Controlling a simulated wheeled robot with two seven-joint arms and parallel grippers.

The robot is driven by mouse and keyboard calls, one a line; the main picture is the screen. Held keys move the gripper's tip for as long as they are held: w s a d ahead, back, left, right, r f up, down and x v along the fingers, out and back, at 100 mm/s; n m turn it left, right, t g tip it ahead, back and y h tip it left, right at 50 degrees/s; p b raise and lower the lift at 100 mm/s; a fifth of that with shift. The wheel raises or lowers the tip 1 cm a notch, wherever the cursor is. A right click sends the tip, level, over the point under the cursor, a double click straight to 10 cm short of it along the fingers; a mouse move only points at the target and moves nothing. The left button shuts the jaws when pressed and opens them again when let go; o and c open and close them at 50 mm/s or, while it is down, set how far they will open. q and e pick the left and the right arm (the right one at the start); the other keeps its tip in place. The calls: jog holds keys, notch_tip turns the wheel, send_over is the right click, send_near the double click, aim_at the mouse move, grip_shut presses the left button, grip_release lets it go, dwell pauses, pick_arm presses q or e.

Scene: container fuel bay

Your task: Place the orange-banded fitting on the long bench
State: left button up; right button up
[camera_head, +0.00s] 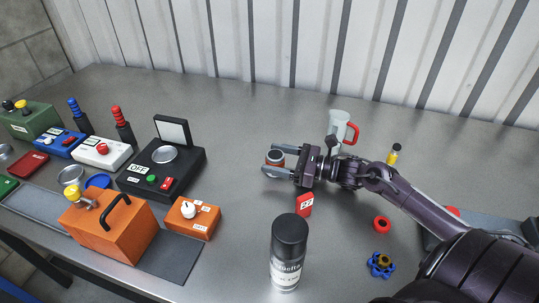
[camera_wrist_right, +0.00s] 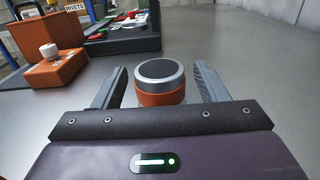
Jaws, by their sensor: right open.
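The orange-banded fitting (camera_head: 275,157) is a short round piece with a dark top, a silvery rim and an orange lower band. It stands upright on the grey long bench (camera_head: 240,105). My right gripper (camera_head: 269,158) is open, with one finger on each side of the fitting. In the right wrist view the fitting (camera_wrist_right: 160,84) sits between the open fingers (camera_wrist_right: 160,68), with a visible gap on both sides. The lower part of the fitting is hidden by the gripper body there. My left gripper is not in view.
A black device (camera_head: 160,170), an orange box (camera_head: 108,230) and several other devices fill the left. The bench behind the fitting is clear up to the corrugated wall.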

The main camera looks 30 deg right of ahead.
jog(key=p+v, duration=0.1)
jog(key=v, duration=0.3)
jog(key=shift+r, duration=0.1)
jog(key=shift+s+d+p, duration=0.3)
jog(key=shift+s+d, duration=0.1)
jog(key=shift+s, duration=0.05)
